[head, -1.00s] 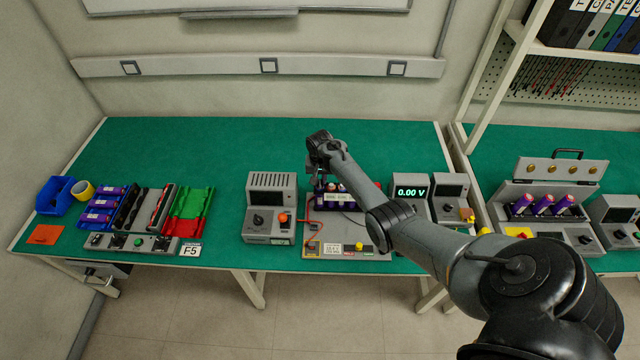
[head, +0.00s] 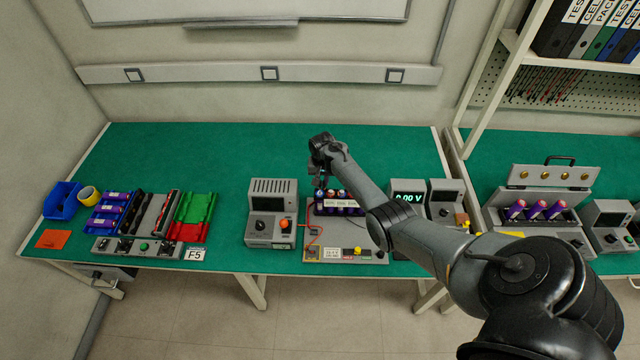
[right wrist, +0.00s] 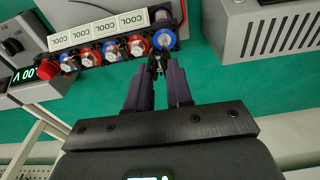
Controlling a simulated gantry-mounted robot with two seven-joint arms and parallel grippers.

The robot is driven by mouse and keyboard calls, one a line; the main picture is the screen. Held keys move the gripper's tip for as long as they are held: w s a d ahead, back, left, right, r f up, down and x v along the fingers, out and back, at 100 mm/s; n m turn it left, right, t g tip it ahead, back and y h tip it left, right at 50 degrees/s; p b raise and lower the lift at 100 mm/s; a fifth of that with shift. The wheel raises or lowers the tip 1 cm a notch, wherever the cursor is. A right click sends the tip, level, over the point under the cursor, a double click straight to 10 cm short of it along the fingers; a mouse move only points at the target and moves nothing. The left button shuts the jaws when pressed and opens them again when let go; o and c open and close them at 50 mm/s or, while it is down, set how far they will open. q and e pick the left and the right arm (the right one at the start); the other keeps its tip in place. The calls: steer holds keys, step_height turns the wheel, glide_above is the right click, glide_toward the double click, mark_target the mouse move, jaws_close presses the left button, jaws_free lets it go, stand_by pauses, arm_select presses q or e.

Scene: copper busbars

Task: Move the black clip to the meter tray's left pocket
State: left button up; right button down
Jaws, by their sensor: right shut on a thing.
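My right gripper (head: 320,182) is over the left end of the grey test fixture (head: 345,246). In the right wrist view my right gripper (right wrist: 157,72) is shut on the small dark clip (right wrist: 154,62). The clip is just in front of the end cell (right wrist: 163,40) of a row; I cannot tell whether they touch. In the head view the clip is too small to make out. I cannot pick out the meter tray or its left pocket for certain; my right arm covers part of the meter (head: 408,197). My left gripper is not in view.
A grey instrument (head: 271,213) stands left of the fixture. Red and black leads lie on the fixture. The bench's back strip is clear.

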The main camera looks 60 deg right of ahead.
steer(key=s+d+p, duration=0.1)
steer(key=s, duration=0.2)
steer(key=s+d+m+p, duration=0.1)
steer(key=s+d, duration=0.1)
steer(key=s, duration=0.1)
steer(key=s+d+m+p, duration=0.1)
steer(key=s+d, duration=0.1)
steer(key=shift+s+f, duration=0.25)
steer(key=shift+s, duration=0.15)
steer(key=s+d+r+m+p, duration=0.1)
steer(key=s+d, duration=0.2)
steer(key=s, duration=0.2)
steer(key=s+d+m+p, duration=0.1)
steer(key=s+d+p, duration=0.15)
steer(key=s, duration=0.35)
steer(key=shift+m+g, duration=0.3)
steer(key=shift+m, duration=0.6)
steer(key=s+a+f+b, duration=0.1)
steer(key=s+a+f, duration=0.2)
steer(key=s+f, duration=0.2)
steer(key=s+a+f+b, duration=0.2)
steer(key=s+a+f, duration=0.1)
steer(key=s+f, duration=0.2)
steer(key=s+a+f+b, duration=0.2)
steer(key=s+a+f, duration=0.1)
steer(key=s+f, duration=0.3)
steer(key=shift+s+a+f, duration=0.1)
steer(key=shift+a+f, duration=0.1)
steer(key=shift+f, duration=0.1)
steer(key=shift+r, duration=0.1)
